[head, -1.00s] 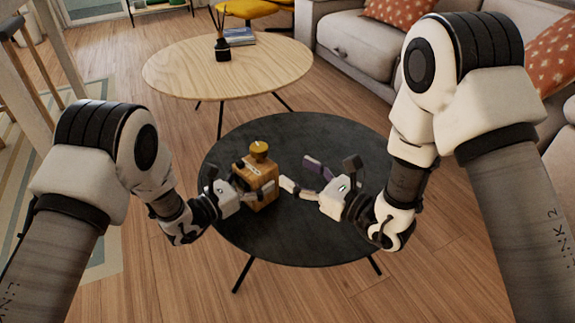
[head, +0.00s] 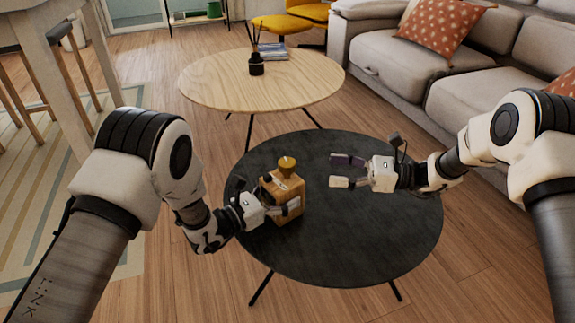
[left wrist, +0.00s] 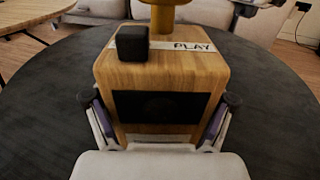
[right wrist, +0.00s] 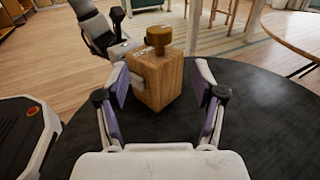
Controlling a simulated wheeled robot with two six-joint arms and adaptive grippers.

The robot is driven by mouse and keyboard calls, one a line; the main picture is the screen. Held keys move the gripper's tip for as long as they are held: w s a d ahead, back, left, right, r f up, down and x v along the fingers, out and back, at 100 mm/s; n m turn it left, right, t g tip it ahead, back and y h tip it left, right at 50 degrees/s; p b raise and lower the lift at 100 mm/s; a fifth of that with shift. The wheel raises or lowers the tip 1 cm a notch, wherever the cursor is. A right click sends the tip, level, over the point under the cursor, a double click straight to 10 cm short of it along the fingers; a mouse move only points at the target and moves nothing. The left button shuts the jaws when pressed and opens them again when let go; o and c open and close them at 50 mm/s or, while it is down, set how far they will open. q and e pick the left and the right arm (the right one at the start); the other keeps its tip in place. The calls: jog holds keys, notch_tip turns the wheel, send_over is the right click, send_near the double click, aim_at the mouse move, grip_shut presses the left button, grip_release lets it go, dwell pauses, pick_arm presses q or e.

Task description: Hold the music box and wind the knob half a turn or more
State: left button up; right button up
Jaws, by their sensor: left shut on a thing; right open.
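The music box (head: 287,202) is a wooden cube on the black round table, with a yellow-brown knob (head: 287,164) on top. In the left wrist view the box (left wrist: 165,75) shows a dark front panel, a black block and a "PLAY" strip on top. My left gripper (head: 283,206) is shut on the box sides. My right gripper (head: 338,171) is open and empty, to the right of the box and apart from it. In the right wrist view the box (right wrist: 156,85) and knob (right wrist: 159,38) lie ahead, between the fingers' lines of reach.
The black round table (head: 380,245) is bare to the right and front of the box. A light wooden table (head: 215,85) with a dark diffuser and books stands behind. A grey sofa (head: 390,70) is at the back right.

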aim_at(287, 165)
jog(key=a, duration=0.4)
jog(key=w+a, duration=0.1)
jog(key=a, duration=0.6)
jog(key=shift+w+a, duration=0.4)
jog(key=c, duration=1.2)
